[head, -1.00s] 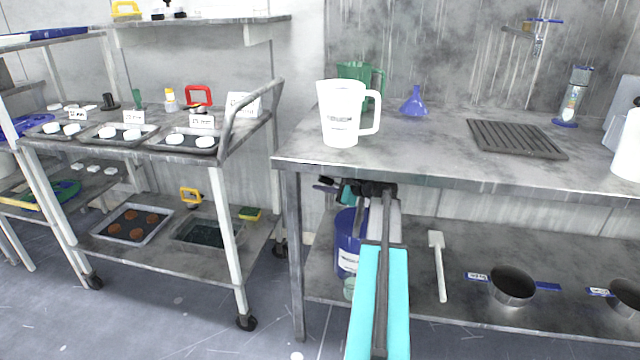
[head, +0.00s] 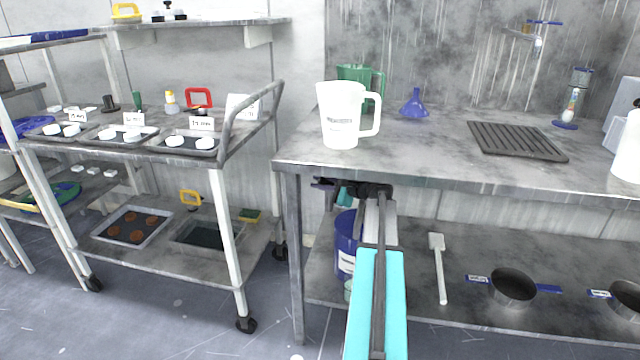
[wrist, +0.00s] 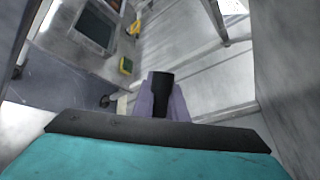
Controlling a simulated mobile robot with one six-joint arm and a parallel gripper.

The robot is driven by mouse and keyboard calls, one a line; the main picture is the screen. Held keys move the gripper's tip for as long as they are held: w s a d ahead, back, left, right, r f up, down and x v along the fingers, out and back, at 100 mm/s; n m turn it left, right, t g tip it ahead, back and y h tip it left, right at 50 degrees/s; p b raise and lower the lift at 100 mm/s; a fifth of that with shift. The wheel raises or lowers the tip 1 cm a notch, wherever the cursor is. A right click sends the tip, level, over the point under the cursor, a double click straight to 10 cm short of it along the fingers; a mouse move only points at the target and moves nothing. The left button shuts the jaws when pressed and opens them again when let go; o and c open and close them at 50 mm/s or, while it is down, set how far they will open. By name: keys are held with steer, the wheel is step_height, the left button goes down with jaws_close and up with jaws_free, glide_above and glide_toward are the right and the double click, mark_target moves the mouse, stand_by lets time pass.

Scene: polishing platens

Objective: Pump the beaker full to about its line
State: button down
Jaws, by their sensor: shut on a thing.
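A blue drum (head: 345,243) with a white label stands on the lower shelf of the bench, partly hidden by my arm. A small pale greenish vessel, apparently the beaker (head: 349,290), stands low in front of it, half hidden by my arm; its line and fill level cannot be made out. My gripper (head: 328,185) is just under the bench top, above the drum. In the wrist view my gripper (wrist: 161,100) has its light purple fingers closed on a black part (wrist: 160,84), apparently the pump's top. The beaker does not show there.
The bench top (head: 430,150) is close above my gripper and holds a white jug (head: 340,115), a green jug and a blue funnel (head: 414,104). A wheeled rack (head: 235,255) stands to the left. A white paddle (head: 438,270) and pans (head: 512,286) are on the lower shelf.

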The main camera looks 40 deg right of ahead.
steer(key=shift+a+f+p, duration=0.1)
steer(key=shift+f+p, duration=0.05)
steer(key=shift+p, duration=0.3)
steer(key=shift+w+f+g, duration=0.1)
steer(key=shift+f+g, duration=0.2)
steer(key=shift+f, duration=0.1)
steer(key=c, duration=1.8)
jaws_free()
steer(key=shift+o, duration=0.2)
steer(key=shift+r, duration=0.1)
steer(key=p+v, duration=0.3)
steer(key=v, duration=1)
steer(key=shift+s, duration=0.35)
steer(key=shift+a, duration=0.1)
